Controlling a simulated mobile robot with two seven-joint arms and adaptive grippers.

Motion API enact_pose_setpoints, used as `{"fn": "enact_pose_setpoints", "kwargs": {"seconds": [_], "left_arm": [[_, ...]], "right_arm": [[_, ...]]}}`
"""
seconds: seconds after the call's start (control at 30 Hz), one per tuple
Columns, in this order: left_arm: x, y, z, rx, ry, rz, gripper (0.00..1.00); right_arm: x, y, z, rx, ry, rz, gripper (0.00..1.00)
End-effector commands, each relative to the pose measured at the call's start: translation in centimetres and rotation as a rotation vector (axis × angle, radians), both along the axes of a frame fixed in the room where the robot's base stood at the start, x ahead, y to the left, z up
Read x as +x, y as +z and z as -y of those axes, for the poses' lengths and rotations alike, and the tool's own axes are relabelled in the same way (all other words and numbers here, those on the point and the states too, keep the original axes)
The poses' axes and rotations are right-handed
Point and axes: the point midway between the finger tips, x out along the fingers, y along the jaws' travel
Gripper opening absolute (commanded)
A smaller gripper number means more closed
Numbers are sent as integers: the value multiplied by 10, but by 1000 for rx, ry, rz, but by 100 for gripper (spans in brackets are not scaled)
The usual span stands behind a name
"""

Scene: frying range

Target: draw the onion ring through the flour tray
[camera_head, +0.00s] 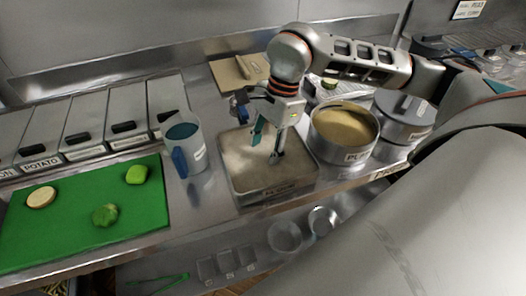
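The flour tray (228,183) is a square metal tray with a pale beige layer inside, on the steel counter in the middle. Its front label is too small to read surely. My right gripper (267,146) comes in from the right and points down over the tray, with its fingertips low near the beige layer. Its two fingers look apart, with nothing clearly visible between them. I cannot make out an onion ring; it may be hidden by the fingers or the layer. My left gripper is not in view.
A round pan of golden crumbs (344,128) stands close right of the tray. A jug (184,148) with a blue handle stands to its left. A green board (70,228) holds vegetable pieces. Lidded bins (88,131) line the back left. A rack (350,95) lies behind the pan.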

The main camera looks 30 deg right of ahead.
Motion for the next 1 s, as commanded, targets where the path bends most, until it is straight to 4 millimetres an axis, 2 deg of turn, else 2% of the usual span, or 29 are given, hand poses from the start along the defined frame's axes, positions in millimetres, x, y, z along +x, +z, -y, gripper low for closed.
{"fn": "enact_pose_setpoints", "kwargs": {"seconds": [0.13,0.47,1.0], "left_arm": [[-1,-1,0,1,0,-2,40],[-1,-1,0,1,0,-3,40],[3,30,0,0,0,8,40]], "right_arm": [[0,0,7,-1,-2,0,30],[0,1,7,0,0,0,30],[0,38,7,0,-1,2,30]]}}
